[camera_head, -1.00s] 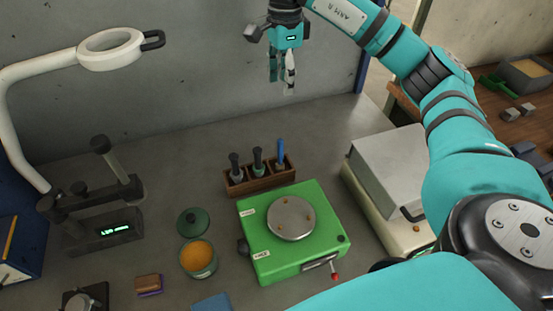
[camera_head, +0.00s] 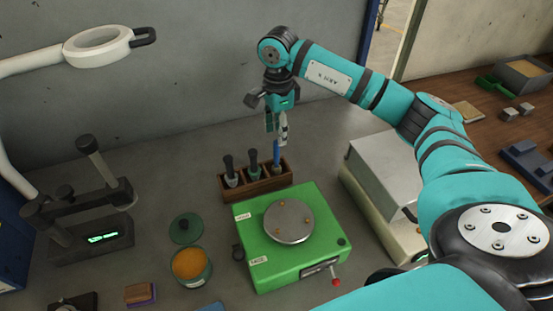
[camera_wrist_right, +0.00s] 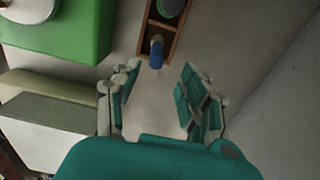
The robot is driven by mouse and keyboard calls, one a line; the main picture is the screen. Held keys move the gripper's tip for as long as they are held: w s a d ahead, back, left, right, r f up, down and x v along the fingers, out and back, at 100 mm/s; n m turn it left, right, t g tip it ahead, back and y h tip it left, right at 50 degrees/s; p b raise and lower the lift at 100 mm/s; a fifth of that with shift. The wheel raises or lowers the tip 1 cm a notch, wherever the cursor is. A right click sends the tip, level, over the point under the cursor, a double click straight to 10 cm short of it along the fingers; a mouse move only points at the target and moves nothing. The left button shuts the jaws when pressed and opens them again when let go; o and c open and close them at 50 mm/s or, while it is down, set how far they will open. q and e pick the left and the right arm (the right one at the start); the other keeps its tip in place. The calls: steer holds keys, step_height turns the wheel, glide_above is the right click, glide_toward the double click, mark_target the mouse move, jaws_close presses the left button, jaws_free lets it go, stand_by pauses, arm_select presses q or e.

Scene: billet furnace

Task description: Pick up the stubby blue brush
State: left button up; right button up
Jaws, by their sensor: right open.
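The blue brush (camera_head: 277,155) stands upright in the right-hand slot of a brown wooden rack (camera_head: 258,188). In the right wrist view the blue brush (camera_wrist_right: 156,52) shows end-on in the rack's nearest slot. My right gripper (camera_head: 277,132) hangs fingers-down just above the brush and partly overlaps its top in the head view. In the wrist view the fingers (camera_wrist_right: 160,75) are spread apart, with the brush beyond the gap between them. They hold nothing. My left gripper is not in view.
Two dark-handled tools (camera_head: 252,160) stand in the other rack slots. A green machine with a round plate (camera_head: 290,220) is in front of the rack. A grey-lidded box (camera_head: 385,172) stands to the right. An orange-filled jar (camera_head: 190,266) is front left. A grey wall rises behind.

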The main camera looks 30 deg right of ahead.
mark_target(276, 161)
step_height(276, 161, down, 2)
steer(key=shift+f, duration=0.1)
steer(key=shift+s+a+f+p, duration=0.15)
steer(key=shift+f+p, duration=0.2)
steer(key=shift+p, duration=0.25)
steer(key=f, duration=0.1)
steer(key=f+p, duration=0.1)
steer(key=f, duration=0.1)
steer(key=shift+s+a+f+p, duration=0.15)
steer(key=shift+a+f+p, duration=0.15)
steer(key=shift+p, duration=0.1)
steer(key=shift+f, duration=0.45)
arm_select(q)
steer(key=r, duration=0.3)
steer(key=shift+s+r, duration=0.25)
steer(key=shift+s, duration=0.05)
arm_select(e)
jaws_close()
